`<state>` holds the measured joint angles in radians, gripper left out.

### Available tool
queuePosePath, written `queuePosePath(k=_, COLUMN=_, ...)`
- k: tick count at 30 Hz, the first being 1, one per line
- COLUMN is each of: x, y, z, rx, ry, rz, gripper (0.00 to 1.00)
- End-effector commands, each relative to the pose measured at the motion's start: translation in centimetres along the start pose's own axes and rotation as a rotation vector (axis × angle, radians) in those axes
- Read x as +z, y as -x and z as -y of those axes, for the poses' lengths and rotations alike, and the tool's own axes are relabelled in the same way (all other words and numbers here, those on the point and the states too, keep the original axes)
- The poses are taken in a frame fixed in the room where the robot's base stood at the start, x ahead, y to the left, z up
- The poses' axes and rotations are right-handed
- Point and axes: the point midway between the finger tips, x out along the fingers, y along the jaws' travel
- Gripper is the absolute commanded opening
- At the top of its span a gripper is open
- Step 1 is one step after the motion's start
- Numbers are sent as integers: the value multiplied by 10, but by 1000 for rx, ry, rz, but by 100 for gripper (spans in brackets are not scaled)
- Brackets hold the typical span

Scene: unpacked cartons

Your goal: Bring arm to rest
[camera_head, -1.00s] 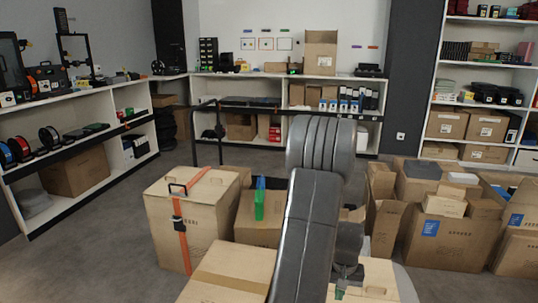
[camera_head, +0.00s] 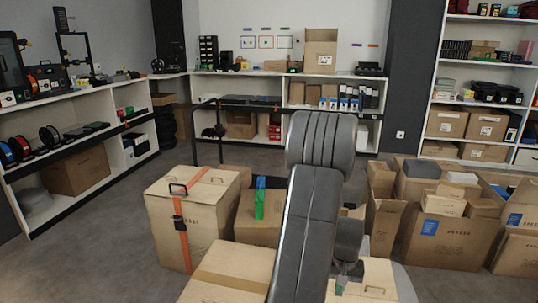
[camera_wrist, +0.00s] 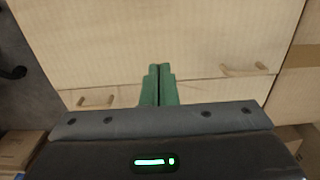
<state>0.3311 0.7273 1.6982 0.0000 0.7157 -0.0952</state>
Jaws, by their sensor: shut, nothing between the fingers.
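My gripper (camera_wrist: 159,70) shows in the wrist view with its two green fingers together and nothing between them. I cannot tell whether the fingertips touch the carton. In the head view my arm rises folded in the middle foreground. A small green bit of the gripper (camera_head: 341,286) shows low beside the arm, over closed cartons. The rest of the gripper is hidden there.
A strapped carton (camera_head: 190,220) stands left of my arm. Several open cartons (camera_head: 450,235) crowd the right. Loaded shelves line the left, back (camera_head: 285,74) and right. Grey floor (camera_head: 110,235) is clear at the left.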

Motion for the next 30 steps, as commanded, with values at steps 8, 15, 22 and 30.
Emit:
queuePosePath(k=8, x=0, y=-42, z=0, rx=0, ry=0, rz=1, gripper=0)
queuePosePath(k=15, x=5, y=-30, z=0, rx=0, ry=0, rz=-2, gripper=0)
queuePosePath(k=22, x=27, y=8, z=0, rx=0, ry=0, rz=-1, gripper=0)
queuePosePath(k=30, x=69, y=40, z=0, rx=0, ry=-1, rz=0, gripper=0)
